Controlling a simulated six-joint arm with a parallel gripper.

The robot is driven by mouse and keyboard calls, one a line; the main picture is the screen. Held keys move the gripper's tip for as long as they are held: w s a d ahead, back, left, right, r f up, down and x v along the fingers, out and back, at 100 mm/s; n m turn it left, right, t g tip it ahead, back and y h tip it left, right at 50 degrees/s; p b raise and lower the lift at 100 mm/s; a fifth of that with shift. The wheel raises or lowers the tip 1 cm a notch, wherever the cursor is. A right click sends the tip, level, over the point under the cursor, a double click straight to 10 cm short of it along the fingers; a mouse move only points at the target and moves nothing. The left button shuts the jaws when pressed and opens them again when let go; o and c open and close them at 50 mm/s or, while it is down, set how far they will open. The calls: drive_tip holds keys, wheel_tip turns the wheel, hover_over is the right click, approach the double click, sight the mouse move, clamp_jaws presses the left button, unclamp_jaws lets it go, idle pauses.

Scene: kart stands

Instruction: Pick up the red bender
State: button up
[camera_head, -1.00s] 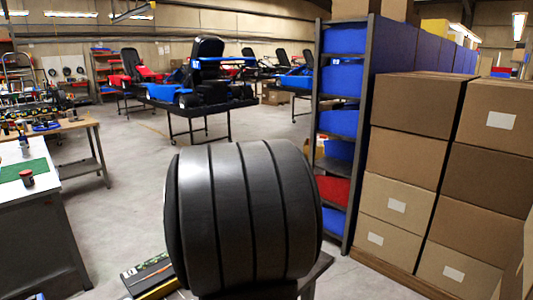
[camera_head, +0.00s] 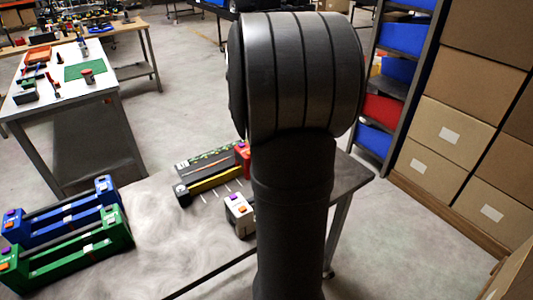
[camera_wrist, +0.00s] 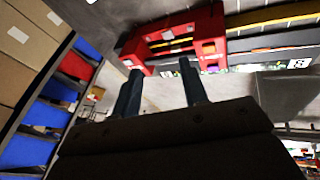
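The red bender (camera_wrist: 207,22) shows at the top of the wrist view, as a red frame beyond my fingertips. In the head view only a small red part (camera_head: 243,154) shows beside my arm; the rest is hidden behind it. My gripper (camera_wrist: 160,68) is open, its two dark fingers apart with nothing held between them. The fingertips point toward the red bender; I cannot tell whether they touch it. My gripper is hidden behind my arm in the head view.
A blue bender (camera_head: 66,218) and a green bender (camera_head: 80,252) lie at the table's left. Black and yellow bars (camera_head: 212,180) and a white block (camera_head: 240,214) with coloured buttons lie near my arm. Shelves with bins (camera_head: 385,108) and cardboard boxes (camera_head: 450,135) stand right.

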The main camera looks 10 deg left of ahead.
drive_tip(key=w+a+r+n+h, duration=0.15)
drive_tip(key=a+n, duration=0.35)
drive_tip(key=n, duration=0.5)
drive_tip(key=w+a+r+n+h, duration=0.15)
drive_tip(key=a+n, duration=0.25)
drive_tip(key=n, duration=0.6)
drive_tip(key=shift+h, duration=0.3)
drive_tip(key=x, duration=1.2)
drive_tip(key=shift+a+f, duration=0.1)
drive_tip(key=shift+f, duration=0.25)
drive_tip(key=shift+s+x, duration=0.15)
drive_tip(key=shift+x, duration=1.2)
drive_tip(key=shift+s+x, duration=0.2)
drive_tip(key=shift+x, duration=1.2)
drive_tip(key=shift+f, duration=0.1)
clamp_jaws()
